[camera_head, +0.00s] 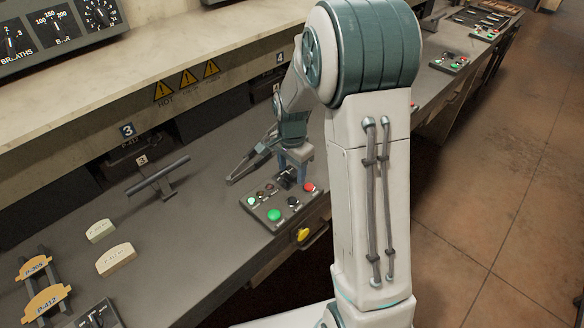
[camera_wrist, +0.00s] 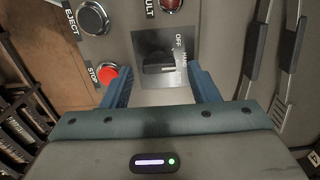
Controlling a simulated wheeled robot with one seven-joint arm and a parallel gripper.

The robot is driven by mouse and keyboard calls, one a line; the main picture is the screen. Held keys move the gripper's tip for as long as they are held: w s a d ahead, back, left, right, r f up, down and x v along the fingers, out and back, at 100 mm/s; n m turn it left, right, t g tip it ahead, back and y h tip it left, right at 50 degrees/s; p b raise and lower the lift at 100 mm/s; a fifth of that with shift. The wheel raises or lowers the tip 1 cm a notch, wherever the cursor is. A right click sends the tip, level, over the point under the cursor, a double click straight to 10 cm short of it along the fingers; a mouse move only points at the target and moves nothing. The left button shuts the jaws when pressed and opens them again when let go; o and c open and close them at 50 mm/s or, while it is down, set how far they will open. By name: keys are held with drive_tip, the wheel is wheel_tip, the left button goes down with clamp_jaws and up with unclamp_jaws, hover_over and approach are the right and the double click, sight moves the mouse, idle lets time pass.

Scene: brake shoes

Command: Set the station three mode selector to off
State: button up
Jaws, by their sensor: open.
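The station three panel (camera_head: 262,208) is on the bench below the "3" sign. Its mode selector is a black knob (camera_wrist: 158,64) on a dark square plate in the wrist view. The knob lies crosswise there, its right end by a partly hidden label under "OFF" (camera_wrist: 178,40). I cannot tell its exact setting. In the head view the selector (camera_head: 288,181) is partly covered by my gripper. My gripper (camera_wrist: 162,78) is open, its blue fingers apart on either side of the knob's lower area, with no clear contact. It also shows above the panel (camera_head: 293,164).
A red STOP button (camera_wrist: 107,74) is close to the left finger, with the EJECT button (camera_wrist: 92,18) above it. A green button (camera_head: 274,215) and yellow knob (camera_head: 303,234) are near the panel's front. A T-shaped bar (camera_head: 158,176) and brake shoes (camera_head: 116,260) lie left.

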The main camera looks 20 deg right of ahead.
drive_tip(key=shift+f, duration=0.15)
drive_tip(key=c, duration=1)
drive_tip(key=n+b, duration=0.2)
drive_tip(key=n, duration=0.1)
drive_tip(key=shift+f+n, duration=0.1)
drive_tip(key=shift+n, duration=0.3)
drive_tip(key=shift+w+a+n+b, duration=0.15)
drive_tip(key=shift+n+b, duration=0.45)
drive_tip(key=shift+n, duration=1.5)
